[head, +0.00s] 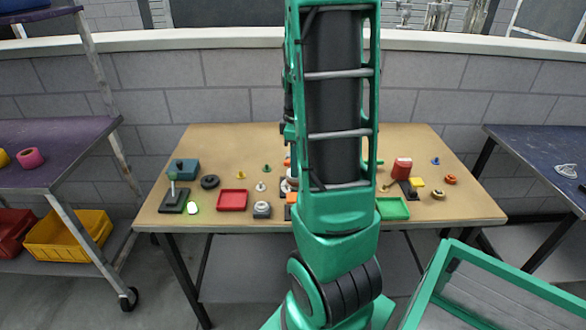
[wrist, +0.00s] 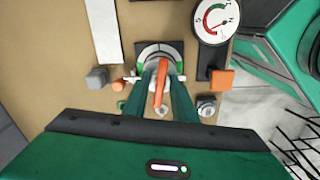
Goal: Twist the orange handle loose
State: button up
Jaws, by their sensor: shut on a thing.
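The orange handle (wrist: 160,84) shows in the middle of the wrist view, between the two green fingers of my gripper (wrist: 162,98). My gripper is shut on the handle. The handle stands over a round white and grey dial plate (wrist: 160,50) with green and orange marks on a dark base. The fingers and handle hide the lower part of this plate. In the head view my green arm hides the gripper and most of the handle's fixture.
A round gauge (wrist: 214,20) on a dark stand is right of the dial plate. An orange block (wrist: 222,79) and a grey block (wrist: 97,78) flank the fixture.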

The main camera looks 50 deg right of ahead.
jog(key=shift+a+n, duration=0.1)
jog(key=shift+n, duration=3.1)
jog(key=o, duration=0.7)
jog(key=shift+r, duration=0.1)
jog(key=shift+r, duration=3.65)
